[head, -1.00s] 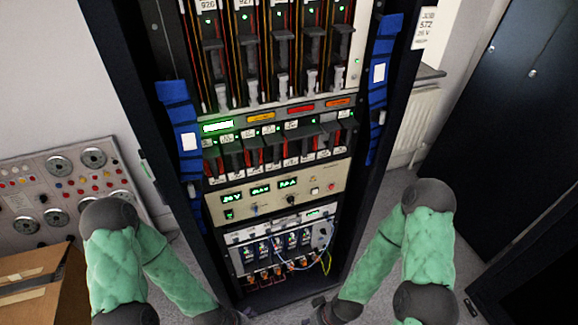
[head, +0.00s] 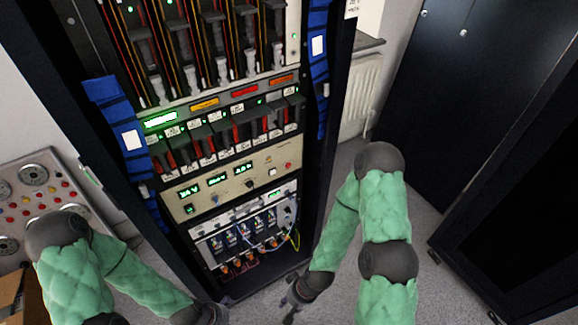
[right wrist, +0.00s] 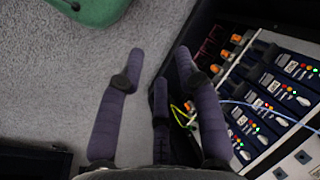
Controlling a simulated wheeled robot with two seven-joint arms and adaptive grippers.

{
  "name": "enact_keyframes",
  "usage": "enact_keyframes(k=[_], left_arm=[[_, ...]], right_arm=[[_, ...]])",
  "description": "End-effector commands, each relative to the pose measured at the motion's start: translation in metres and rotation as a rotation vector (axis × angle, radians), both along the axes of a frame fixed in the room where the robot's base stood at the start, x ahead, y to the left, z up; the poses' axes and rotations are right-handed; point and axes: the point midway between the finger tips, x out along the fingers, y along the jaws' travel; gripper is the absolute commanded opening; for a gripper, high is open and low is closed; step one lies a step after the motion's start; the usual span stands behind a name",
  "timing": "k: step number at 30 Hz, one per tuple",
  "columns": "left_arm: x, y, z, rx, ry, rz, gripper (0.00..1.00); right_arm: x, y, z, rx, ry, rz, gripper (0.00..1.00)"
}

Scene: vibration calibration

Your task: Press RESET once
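A tall dark equipment rack (head: 318,120) stands ahead. The labels are too small to read, so I cannot tell which control is RESET. My right gripper (head: 292,302) is low, right of the rack's foot, apart from the panel. In the right wrist view its fingers (right wrist: 160,70) are spread, with nothing between them.
Below the panel is an open bay of modules (head: 243,232) with loose cables, also in the right wrist view (right wrist: 270,100). A grey control panel (head: 40,195) and a cardboard box (head: 22,300) are at left. Dark cabinets (head: 480,80) stand at right, with clear floor between.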

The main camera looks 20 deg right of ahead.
Motion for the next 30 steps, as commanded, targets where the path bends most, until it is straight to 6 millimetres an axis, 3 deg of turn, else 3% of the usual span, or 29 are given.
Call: enact_keyframes(k=[1,2,3,30], left_arm=[[0.0000,0.0000,0.0000,0.000,0.000,0.000,1.00],[0.0000,0.0000,0.0000,0.000,0.000,0.000,1.00],[0.0000,0.0000,0.0000,0.000,0.000,0.000,1.00],[0.0000,0.0000,0.0000,0.000,0.000,0.000,1.00]], right_arm=[[0.0000,0.0000,0.0000,0.000,0.000,0.000,0.10],[0.0000,0.0000,0.0000,0.000,0.000,0.000,0.02],[0.0000,0.0000,0.0000,0.000,0.000,0.000,0.00],[0.0000,0.0000,0.0000,0.000,0.000,0.000,0.00]])
